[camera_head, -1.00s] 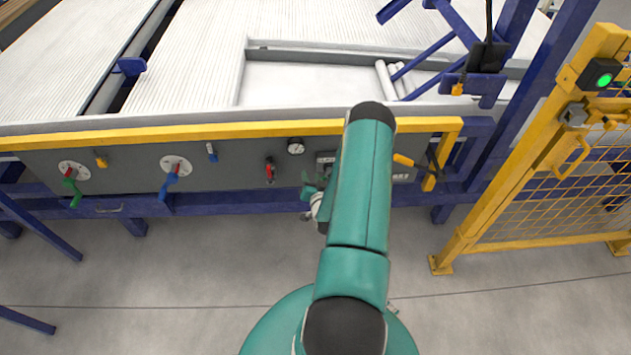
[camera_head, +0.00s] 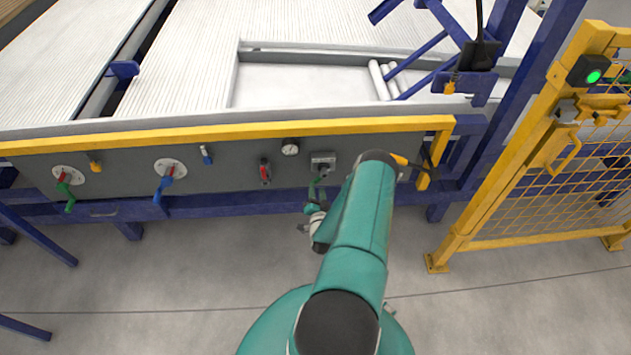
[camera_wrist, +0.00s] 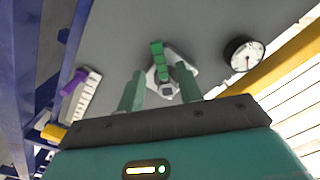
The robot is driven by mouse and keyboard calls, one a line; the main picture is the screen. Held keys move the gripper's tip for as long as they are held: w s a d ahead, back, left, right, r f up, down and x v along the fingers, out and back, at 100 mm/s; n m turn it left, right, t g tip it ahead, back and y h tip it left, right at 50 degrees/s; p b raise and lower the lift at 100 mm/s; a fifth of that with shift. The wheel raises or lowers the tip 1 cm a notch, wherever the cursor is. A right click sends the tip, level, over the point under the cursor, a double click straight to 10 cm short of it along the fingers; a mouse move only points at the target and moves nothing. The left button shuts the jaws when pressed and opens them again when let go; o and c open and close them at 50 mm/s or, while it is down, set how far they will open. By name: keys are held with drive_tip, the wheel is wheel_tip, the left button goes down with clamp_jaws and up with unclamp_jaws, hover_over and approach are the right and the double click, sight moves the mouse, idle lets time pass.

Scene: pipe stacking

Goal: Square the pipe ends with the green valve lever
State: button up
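A green lever (camera_wrist: 157,48) on a pale grey mount (camera_wrist: 164,88) is straight ahead in the wrist view. Its grey box (camera_head: 323,160) shows on the dark panel in the head view, just beyond my gripper (camera_head: 315,198). In the wrist view my gripper (camera_wrist: 160,72) is open, its two green fingers apart on either side of the lever's lower part. I cannot tell whether they touch it. Another green-handled lever (camera_head: 67,195) with a red part hangs on a round white plate at the panel's far left.
A blue lever (camera_head: 164,184), a red handle (camera_head: 265,173) and a gauge (camera_head: 290,149) are on the panel left of my gripper. A yellow rail (camera_head: 220,132) runs above. A yellow mesh gate (camera_head: 530,190) stands at right. White pipes (camera_head: 380,80) lie in the tray above.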

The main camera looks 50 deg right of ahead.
sight(316, 182)
drive_tip(key=x, duration=0.5)
drive_tip(key=shift+w+d, duration=0.2)
drive_tip(key=shift+w, duration=0.05)
clamp_jaws()
